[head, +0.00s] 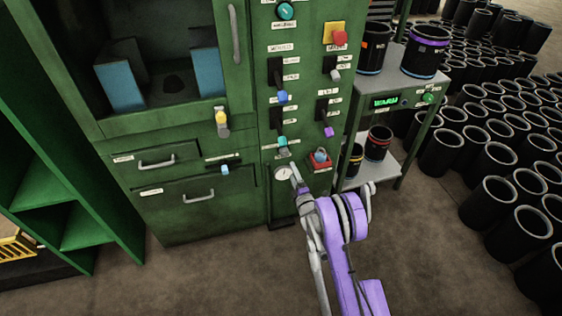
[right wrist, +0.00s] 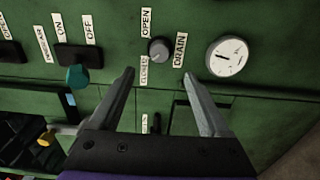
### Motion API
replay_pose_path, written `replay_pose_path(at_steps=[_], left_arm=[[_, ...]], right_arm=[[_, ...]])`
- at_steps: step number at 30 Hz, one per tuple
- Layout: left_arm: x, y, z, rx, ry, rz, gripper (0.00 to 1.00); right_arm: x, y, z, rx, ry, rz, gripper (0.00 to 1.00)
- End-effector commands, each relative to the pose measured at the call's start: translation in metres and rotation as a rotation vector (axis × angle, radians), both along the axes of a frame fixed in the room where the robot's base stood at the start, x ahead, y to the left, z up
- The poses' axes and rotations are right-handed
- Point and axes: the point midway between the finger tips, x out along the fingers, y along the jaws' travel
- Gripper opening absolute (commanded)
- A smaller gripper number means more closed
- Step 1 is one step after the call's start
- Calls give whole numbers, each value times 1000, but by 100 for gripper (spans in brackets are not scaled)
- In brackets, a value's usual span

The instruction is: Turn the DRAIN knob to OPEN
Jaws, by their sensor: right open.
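The DRAIN knob (right wrist: 158,50) is a small, round, dark grey knob on the green panel in the right wrist view. The OPEN label (right wrist: 146,21) is above it in that view, the CLOSED label (right wrist: 144,71) is below, and the DRAIN label (right wrist: 180,50) is to its right. I cannot tell clearly which label the knob points at. My right gripper (right wrist: 159,76) is open and empty, its two fingers spread on either side of the knob's line and apart from it. In the head view the right gripper (head: 295,172) is close to the panel. My left gripper is out of view.
A round dial gauge (right wrist: 228,57) sits beside the knob. A teal lever (right wrist: 77,77) is on the other side. A red box with a blue button (head: 320,158) is right of the gripper. A shelf (head: 395,82) with black sleeves stands right of the cabinet.

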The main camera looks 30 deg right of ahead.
Motion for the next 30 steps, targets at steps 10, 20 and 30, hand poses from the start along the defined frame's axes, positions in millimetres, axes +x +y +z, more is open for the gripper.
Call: replay_pose_path(at_steps=[10,20,30], left_arm=[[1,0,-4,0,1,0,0],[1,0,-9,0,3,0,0],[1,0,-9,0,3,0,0]], right_arm=[[58,-13,0,2,1,0,80],[98,-23,1,3,1,-1,80],[101,-24,2,4,1,-1,80]])
